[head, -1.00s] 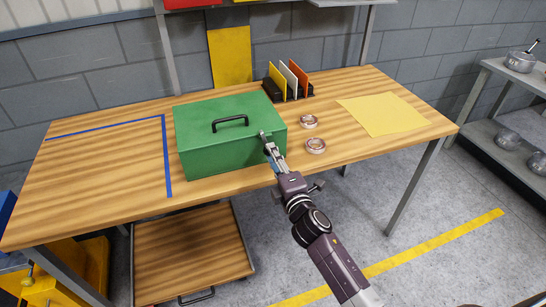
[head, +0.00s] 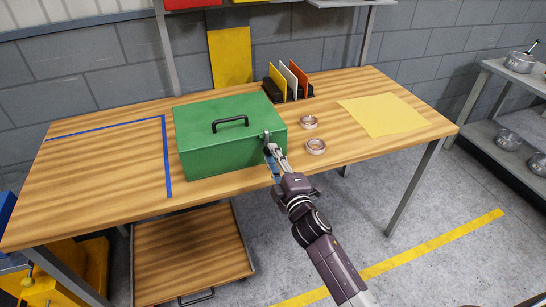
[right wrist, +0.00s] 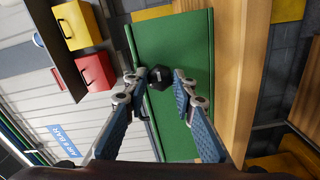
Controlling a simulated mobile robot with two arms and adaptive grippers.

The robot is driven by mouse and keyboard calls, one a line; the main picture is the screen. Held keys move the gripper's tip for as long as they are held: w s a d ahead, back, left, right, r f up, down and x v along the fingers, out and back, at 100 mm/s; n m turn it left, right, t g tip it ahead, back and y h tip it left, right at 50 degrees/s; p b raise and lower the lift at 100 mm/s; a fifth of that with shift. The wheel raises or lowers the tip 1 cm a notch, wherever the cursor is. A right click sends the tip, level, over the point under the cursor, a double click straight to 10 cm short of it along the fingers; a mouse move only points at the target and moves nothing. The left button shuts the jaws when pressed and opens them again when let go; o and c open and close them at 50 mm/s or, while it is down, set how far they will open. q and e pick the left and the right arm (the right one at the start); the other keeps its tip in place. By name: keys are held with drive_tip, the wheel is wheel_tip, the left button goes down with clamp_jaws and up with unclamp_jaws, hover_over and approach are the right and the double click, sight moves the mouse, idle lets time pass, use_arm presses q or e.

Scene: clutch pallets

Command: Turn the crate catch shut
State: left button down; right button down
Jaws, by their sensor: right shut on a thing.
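The green crate (head: 205,148) stands shut on the wooden table, with a dark handle (head: 230,123) on its lid. A small catch (head: 266,135) is at the upper right of its front face. My right gripper (head: 270,151) reaches up to the catch from the front right. In the right wrist view, the gripper's fingertips (right wrist: 160,82) are shut on the dark catch (right wrist: 160,76), against the green crate face (right wrist: 180,40). The fingers partly hide the catch, and its exact angle is hard to tell. My left gripper is not in view.
Two metal rings (head: 316,146) lie right of the crate. A rack (head: 289,91) with coloured plates stands behind, and a yellow sheet (head: 383,115) lies at the right. Blue tape (head: 167,160) marks a clear area at the left.

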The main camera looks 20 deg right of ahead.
drive_tip(key=c, duration=1.6)
unclamp_jaws()
drive_tip(key=s, duration=1.2)
drive_tip(key=shift+d, duration=0.25)
